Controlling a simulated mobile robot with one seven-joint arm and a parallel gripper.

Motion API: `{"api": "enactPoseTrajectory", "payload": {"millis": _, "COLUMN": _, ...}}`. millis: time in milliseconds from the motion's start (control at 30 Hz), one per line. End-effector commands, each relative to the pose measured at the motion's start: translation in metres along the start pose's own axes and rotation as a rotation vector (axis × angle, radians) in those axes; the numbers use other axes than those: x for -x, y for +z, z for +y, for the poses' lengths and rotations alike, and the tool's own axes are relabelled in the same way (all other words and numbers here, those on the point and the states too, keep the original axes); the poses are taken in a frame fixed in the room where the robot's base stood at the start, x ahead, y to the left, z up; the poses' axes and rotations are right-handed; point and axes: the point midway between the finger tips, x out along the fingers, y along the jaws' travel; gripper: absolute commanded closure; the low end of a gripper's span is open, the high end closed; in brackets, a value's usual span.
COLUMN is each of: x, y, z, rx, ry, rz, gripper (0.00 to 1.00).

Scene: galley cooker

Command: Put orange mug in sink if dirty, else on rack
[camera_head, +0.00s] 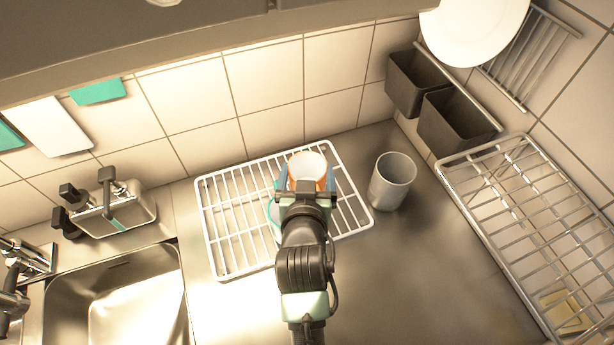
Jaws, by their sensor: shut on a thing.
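The orange mug (308,167) is over the white wire rack (210,225), towards its far right part. Its pale inside faces up towards the camera, and no stain is clear at this size. My gripper (305,178) is shut on the mug, with a blue finger on each side of it. My wrist hides the mug's near side. I cannot tell whether the mug touches the rack's wires or is just above them. The steel sink (135,300) is at the lower left, and the part in view looks empty.
A grey cup (392,181) stands just right of the rack. A metal wire shelf (530,235) runs along the right wall, below dark bins (455,122) and a white plate (475,30). A tap (15,280) is at the left. The counter (420,280) at the lower right is clear.

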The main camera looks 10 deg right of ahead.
Motion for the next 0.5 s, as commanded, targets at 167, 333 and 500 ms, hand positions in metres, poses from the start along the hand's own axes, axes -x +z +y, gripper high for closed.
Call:
{"api": "enactPoseTrajectory", "payload": {"millis": 167, "x": -0.008, "y": 0.019, "z": 0.0, "rx": 0.001, "ry": 0.0, "rz": 0.001, "gripper": 1.0}}
{"api": "enactPoseTrajectory", "payload": {"millis": 333, "x": -0.009, "y": 0.019, "z": 0.0, "rx": 0.0, "ry": 0.0, "rz": 0.004, "gripper": 1.0}}
{"api": "enactPoseTrajectory", "payload": {"millis": 500, "x": -0.009, "y": 0.022, "z": 0.0, "rx": 0.0, "ry": 0.0, "rz": 0.003, "gripper": 1.0}}
